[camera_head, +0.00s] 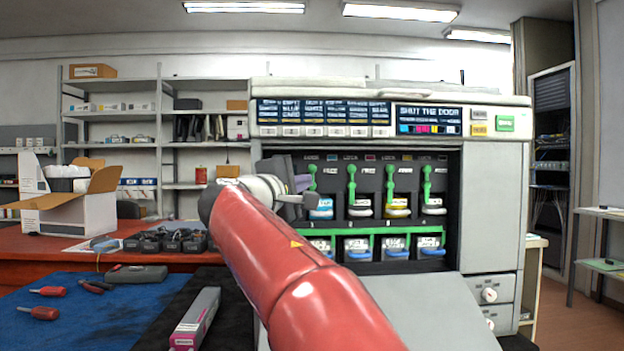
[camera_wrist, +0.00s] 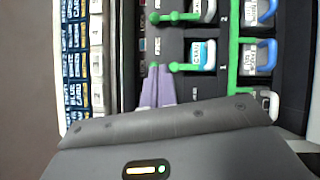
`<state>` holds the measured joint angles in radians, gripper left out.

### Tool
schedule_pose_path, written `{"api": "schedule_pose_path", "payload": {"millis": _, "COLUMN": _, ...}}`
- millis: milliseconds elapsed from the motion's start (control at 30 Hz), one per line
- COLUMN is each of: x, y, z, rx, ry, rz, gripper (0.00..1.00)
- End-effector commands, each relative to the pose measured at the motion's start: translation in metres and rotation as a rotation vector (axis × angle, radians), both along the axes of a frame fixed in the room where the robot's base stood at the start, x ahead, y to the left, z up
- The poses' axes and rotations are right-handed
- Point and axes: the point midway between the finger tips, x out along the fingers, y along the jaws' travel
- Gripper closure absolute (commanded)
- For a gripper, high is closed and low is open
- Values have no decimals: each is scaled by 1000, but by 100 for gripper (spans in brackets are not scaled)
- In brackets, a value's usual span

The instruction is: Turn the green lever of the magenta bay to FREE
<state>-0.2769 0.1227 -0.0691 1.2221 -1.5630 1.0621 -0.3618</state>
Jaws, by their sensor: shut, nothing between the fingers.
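The printer front (camera_head: 480,190) shows a row of bays with upright green levers. The second bay from the left, with a reddish mark above it, seems to be the magenta bay; its green lever (camera_head: 351,185) stands upright and also shows in the wrist view (camera_wrist: 178,18). The cyan bay's green lever (camera_head: 312,178) is just left of it and shows in the wrist view (camera_wrist: 190,67). My gripper (camera_head: 304,184) is shut and empty; its purple fingers (camera_wrist: 157,72) end close to the cyan lever. I cannot tell whether they touch.
A green bar (camera_head: 345,232) and blue-handled units (camera_head: 398,248) lie below the bays. The open door panel (camera_head: 430,310) extends in front. A long toner box (camera_head: 196,318) lies on the dark mat. The bench at left holds screwdrivers (camera_head: 45,312) and an open carton (camera_head: 75,205).

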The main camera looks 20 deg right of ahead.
Motion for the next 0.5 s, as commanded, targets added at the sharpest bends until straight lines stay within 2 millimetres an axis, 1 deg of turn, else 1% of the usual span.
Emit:
{"api": "schedule_pose_path", "payload": {"millis": 100, "x": 16, "y": -20, "z": 5, "rx": 0, "ry": 2, "rz": -6, "gripper": 100}}
{"api": "schedule_pose_path", "payload": {"millis": 367, "x": 52, "y": -62, "z": 11, "rx": -1, "ry": 1, "rz": -5, "gripper": 100}}
{"api": "schedule_pose_path", "payload": {"millis": 500, "x": 49, "y": -84, "z": 14, "rx": 1, "ry": 1, "rz": -4, "gripper": 100}}
